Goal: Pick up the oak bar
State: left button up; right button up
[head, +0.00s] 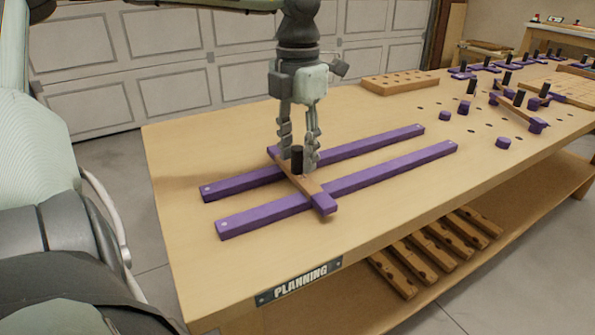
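The oak bar (307,186) is a light wooden bar with purple ends and an upright black knob (297,158). It lies across two long purple rails (260,183) on the near part of the bench. My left gripper (299,160) points straight down at the bar, its two fingers apart and the knob showing between them. The fingertips are down at the bar's level, one near each side. I cannot tell whether they press on it or stand clear. My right gripper is not in view.
A wooden block with holes (400,82) lies at the bench's back edge. Similar bars with purple ends and black knobs (515,112) and loose purple blocks (503,143) are to the right. Slotted wooden pieces (420,262) sit on the lower shelf. The bench's near left corner is clear.

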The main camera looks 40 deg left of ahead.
pick_arm(q)
grip_shut()
jog(key=shift+r, duration=0.2)
